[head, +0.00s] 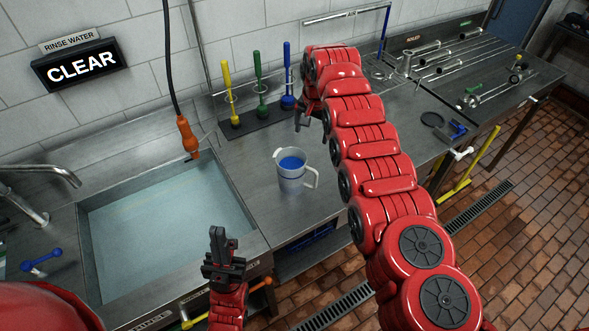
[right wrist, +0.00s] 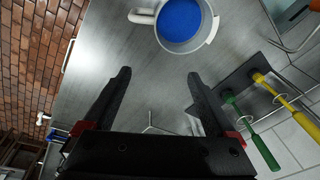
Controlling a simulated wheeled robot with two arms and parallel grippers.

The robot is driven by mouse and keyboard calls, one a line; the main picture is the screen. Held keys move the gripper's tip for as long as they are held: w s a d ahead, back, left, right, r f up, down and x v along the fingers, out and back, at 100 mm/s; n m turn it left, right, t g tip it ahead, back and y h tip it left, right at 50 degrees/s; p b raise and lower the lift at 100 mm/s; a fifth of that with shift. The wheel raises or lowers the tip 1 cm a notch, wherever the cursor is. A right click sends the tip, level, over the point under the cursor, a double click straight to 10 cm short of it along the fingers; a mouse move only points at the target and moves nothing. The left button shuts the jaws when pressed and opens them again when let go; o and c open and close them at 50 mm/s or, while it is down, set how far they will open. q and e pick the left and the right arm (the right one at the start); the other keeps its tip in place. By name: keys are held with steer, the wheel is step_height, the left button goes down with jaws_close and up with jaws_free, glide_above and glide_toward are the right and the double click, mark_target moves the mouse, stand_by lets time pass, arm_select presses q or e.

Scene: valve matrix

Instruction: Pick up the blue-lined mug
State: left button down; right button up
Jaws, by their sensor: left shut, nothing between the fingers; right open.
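The blue-lined mug (head: 291,172) is a pale grey mug with a blue inside. It stands upright on the steel counter, right of the sink, its handle to the right. In the right wrist view the mug (right wrist: 183,22) is at the top, beyond the fingertips and cut by the frame edge. My right gripper (head: 303,121) is behind the mug in the head view, near the brush rack; in the wrist view its fingers (right wrist: 158,75) are apart with nothing between them. My left gripper (head: 222,240) is shut and empty, over the sink's front edge.
The water-filled sink (head: 262,246) is left of the mug. Brushes with yellow (head: 227,90), green (head: 259,82) and blue (head: 287,75) handles stand in a rack at the wall. An orange-ended hose (head: 187,135) hangs over the sink. Metal pipes (head: 455,55) lie at the right.

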step_height(320, 180, up, 4)
steer(key=g, duration=0.2)
glide_above(311, 169)
steer(key=shift+h, duration=0.3)
step_height(311, 169, down, 12)
steer(key=b, duration=1)
steer(key=shift+w, duration=0.1)
steer(key=shift+a+f, duration=0.1)
steer(key=shift+f, duration=0.05)
steer(key=shift+f+p, duration=0.65)
steer(key=shift+f, duration=0.05)
steer(key=f, duration=0.1)
steer(key=f+p, duration=0.1)
steer(key=f, duration=0.1)
steer(key=shift+d+f+p, duration=0.3)
steer(key=shift+f, duration=0.05)
jaws_close()
